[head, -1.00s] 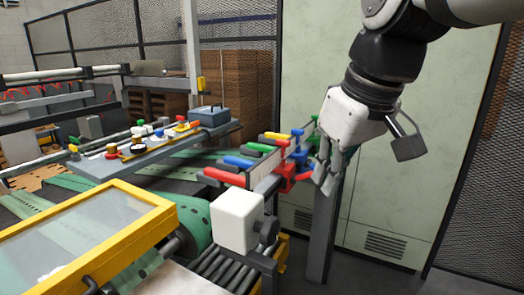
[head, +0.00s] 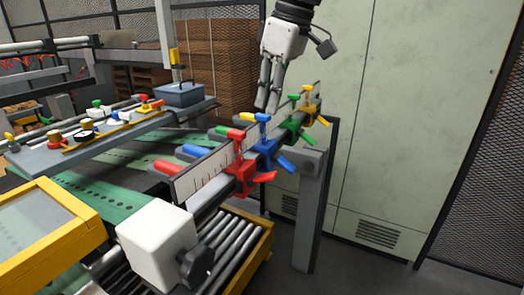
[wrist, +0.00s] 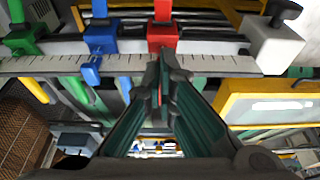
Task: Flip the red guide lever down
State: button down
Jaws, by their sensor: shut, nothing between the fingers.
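The red guide lever (head: 236,133) stands up at the top of its red clamp (head: 240,177) on the ruled guide rail (head: 204,172). My gripper (head: 267,107) points down above the rail, just behind the upright blue lever (head: 262,117) and farther along than the red one. In the wrist view my shut fingers (wrist: 163,62) overlap the rail just below the red clamp (wrist: 162,37). They hide most of what lies behind them there; a sliver of red shows between them. I cannot tell whether they touch anything.
Blue (head: 266,150), green (head: 297,128) and yellow (head: 309,103) clamps follow along the rail. A white block with a black knob (head: 157,240) stands at the near end, beside rollers (head: 228,243). A yellow-framed cover (head: 45,235) is at the left. A cabinet (head: 420,110) stands behind.

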jog(key=shift+f, duration=0.1)
jog(key=p, duration=0.2)
send_over(260, 175)
jog(key=x, duration=0.3)
jog(key=s+d+x, duration=0.1)
jog(key=x, duration=0.5)
jog(key=shift+s+d+f, duration=0.25)
jog(key=shift+d+f, duration=0.05)
jog(key=shift+f, duration=0.05)
jog(key=f, duration=0.1)
jog(key=d+f, duration=0.1)
jog(key=shift+s+d+f+p, duration=0.15)
jog(key=shift+s+f+p, duration=0.2)
jog(key=shift+s+p, duration=0.05)
jog(key=shift+d+f, duration=0.15)
jog(key=shift+f, duration=0.3)
